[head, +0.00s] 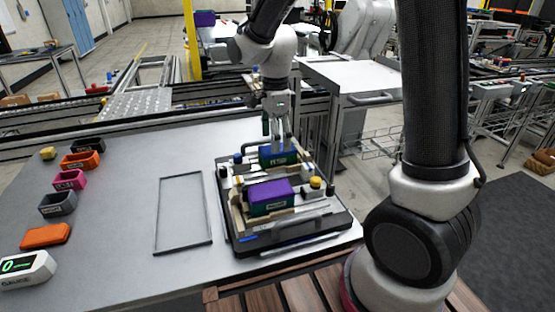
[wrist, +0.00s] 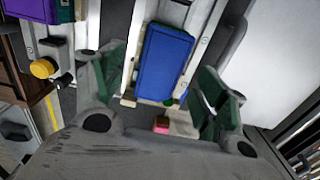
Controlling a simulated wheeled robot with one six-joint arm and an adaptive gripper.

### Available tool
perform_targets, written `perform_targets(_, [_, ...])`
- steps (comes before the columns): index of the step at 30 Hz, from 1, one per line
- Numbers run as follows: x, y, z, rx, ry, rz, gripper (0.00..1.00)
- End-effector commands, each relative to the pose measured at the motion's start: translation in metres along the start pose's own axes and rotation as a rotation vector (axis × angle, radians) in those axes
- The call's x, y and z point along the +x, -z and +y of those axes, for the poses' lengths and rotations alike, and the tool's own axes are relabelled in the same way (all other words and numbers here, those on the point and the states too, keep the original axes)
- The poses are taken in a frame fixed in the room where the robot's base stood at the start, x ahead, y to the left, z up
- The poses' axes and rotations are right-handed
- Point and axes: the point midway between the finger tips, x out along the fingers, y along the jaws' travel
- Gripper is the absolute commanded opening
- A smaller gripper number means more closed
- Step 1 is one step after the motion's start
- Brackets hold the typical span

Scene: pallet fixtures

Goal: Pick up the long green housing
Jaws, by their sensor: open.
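A green housing with a blue top (head: 279,157) sits in the rear part of the black pallet fixture (head: 237,240). My gripper (head: 277,142) points down over this housing. In the wrist view my gripper (wrist: 158,88) is open, with one green-padded finger on each side of the blue-topped housing. I cannot tell whether the pads touch it. A second housing, green with a purple top (head: 270,193), sits in the front part of the fixture.
An empty grey tray frame (head: 184,212) lies left of the fixture. A gauge (head: 26,268) stands front left. A yellow knob (head: 315,182) rises from the fixture.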

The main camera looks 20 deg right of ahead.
Motion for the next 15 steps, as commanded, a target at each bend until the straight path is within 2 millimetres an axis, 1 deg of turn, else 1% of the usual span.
perform_targets(6, [0.034,0.0,-0.002,-0.001,-0.004,0.001,0.73])
perform_targets(9, [0.047,0.0,-0.003,-0.001,-0.003,0.001,0.73])
perform_targets(12, [0.053,0.0,-0.003,-0.002,-0.001,0.0,0.73])
perform_targets(15, [0.054,0.0,-0.003,-0.002,0.001,0.0,0.73])
